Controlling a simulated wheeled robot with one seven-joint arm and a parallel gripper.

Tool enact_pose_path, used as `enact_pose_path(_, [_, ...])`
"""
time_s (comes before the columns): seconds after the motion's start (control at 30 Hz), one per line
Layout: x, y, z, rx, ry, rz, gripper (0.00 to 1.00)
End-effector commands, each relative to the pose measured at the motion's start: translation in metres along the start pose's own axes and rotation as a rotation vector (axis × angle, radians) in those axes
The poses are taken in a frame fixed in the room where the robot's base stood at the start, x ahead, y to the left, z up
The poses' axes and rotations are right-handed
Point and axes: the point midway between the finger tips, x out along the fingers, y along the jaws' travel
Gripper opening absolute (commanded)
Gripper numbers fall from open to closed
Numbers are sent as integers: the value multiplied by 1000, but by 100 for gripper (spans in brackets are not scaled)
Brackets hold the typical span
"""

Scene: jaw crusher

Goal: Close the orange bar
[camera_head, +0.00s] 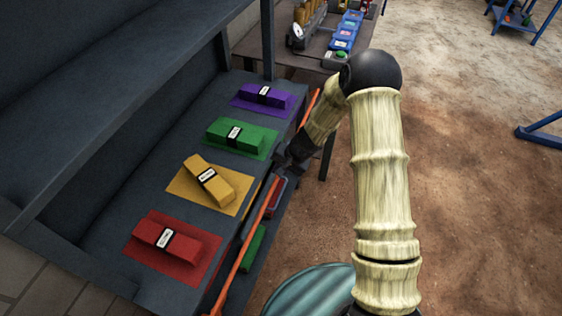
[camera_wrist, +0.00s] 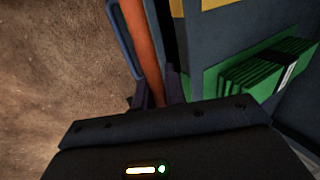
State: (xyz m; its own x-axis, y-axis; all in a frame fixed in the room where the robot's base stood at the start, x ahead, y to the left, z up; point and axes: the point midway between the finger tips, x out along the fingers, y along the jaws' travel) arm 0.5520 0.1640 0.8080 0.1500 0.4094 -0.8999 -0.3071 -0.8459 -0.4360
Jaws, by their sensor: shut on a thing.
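The orange bar (camera_head: 248,236) runs along the front edge of the dark shelf, from the lower left up to the right, past my gripper. My gripper (camera_head: 284,160) is at the bar's middle stretch, partly hidden by my own arm in the head view. In the wrist view the orange bar (camera_wrist: 142,50) passes down between the dark fingers of my gripper (camera_wrist: 158,92), which are shut on it. The bar stands close to the shelf front. I cannot tell whether its ends are latched.
The shelf (camera_head: 215,105) holds red (camera_head: 165,246), yellow (camera_head: 208,182), green (camera_head: 240,134) and purple (camera_head: 263,95) blocks on matching mats. A ribbed grey-green round object (camera_head: 312,292) stands below my arm. Open dirt floor lies to the right.

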Motion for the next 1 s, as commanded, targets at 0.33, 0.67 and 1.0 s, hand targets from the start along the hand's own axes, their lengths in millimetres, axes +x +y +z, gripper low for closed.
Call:
enact_pose_path(0.33, [-7, -11, 2, -8, -3, 164, 0])
enact_pose_path(0.67, [-5, -14, 2, -10, -1, 321, 0])
enact_pose_path(1.0, [0, -17, 2, -8, -1, 503, 0])
